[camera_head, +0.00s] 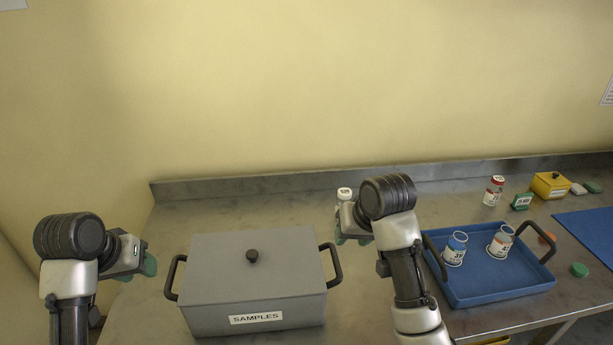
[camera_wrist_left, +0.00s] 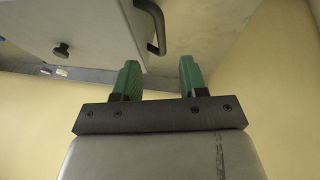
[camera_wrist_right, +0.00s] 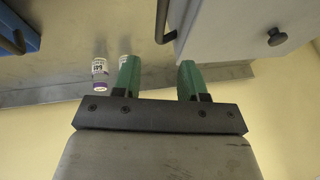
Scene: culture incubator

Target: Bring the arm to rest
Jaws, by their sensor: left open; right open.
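My left gripper (camera_head: 148,262) is at the left of the table, left of the grey box. In the left wrist view its green fingers (camera_wrist_left: 160,78) are apart with nothing between them. My right gripper (camera_head: 354,238) is over the table between the grey box and the blue tray. In the right wrist view its green fingers (camera_wrist_right: 158,80) are apart and empty. The right arm hides part of the table behind it.
A lidded grey box (camera_head: 210,277) labelled SAMPLES stands between my arms. A blue tray (camera_head: 490,290) holds two labelled jars. A white-capped vial (camera_head: 344,194) stands behind my right gripper. A red-capped jar (camera_head: 494,190), a yellow box (camera_head: 550,184) and a green cap (camera_head: 579,270) are further right.

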